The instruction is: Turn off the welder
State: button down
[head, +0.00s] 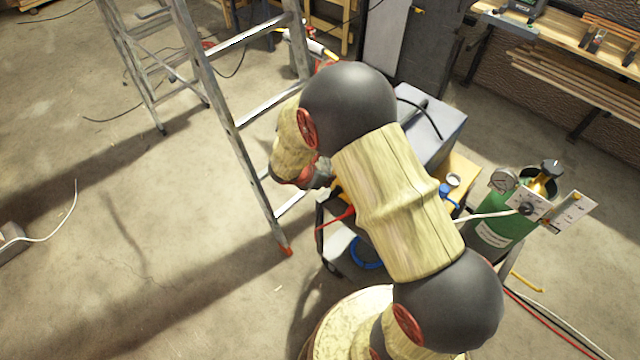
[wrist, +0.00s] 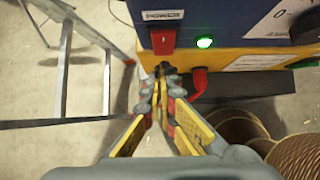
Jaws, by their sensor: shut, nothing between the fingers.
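The welder (wrist: 225,15) fills the top of the wrist view, with a blue upper front and a yellow lower band. A label reading POWER sits at its upper left. Below the label is a red switch (wrist: 162,42), with a lit green lamp (wrist: 205,43) to its right. My gripper (wrist: 163,78) is shut and empty, its tips just below the red switch, in front of the yellow band; whether they touch the welder I cannot tell. In the head view the welder (head: 445,115) is largely hidden behind my arm, and my gripper (head: 318,178) is partly hidden.
A metal stepladder (head: 225,110) stands close to the left of the welder and my gripper. A green gas cylinder (head: 490,225) with gauges is at the right. A red handle or plug (wrist: 200,80) projects beside the fingertips. The floor at far left is mostly clear.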

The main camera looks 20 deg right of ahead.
jog(key=shift+w+d, duration=0.25)
jog(key=shift+d, duration=0.3)
jog(key=shift+f+b, duration=0.2)
jog(key=shift+b, duration=0.1)
jog(key=shift+w+d+f+h+b, duration=0.1)
jog(key=shift+d+f+h+b, duration=0.3)
jog(key=shift+b, duration=0.85)
jog(key=shift+a+r, duration=0.1)
jog(key=shift+r, duration=0.35)
jog(key=shift+r+p, duration=0.7)
jog(key=shift+p, duration=0.15)
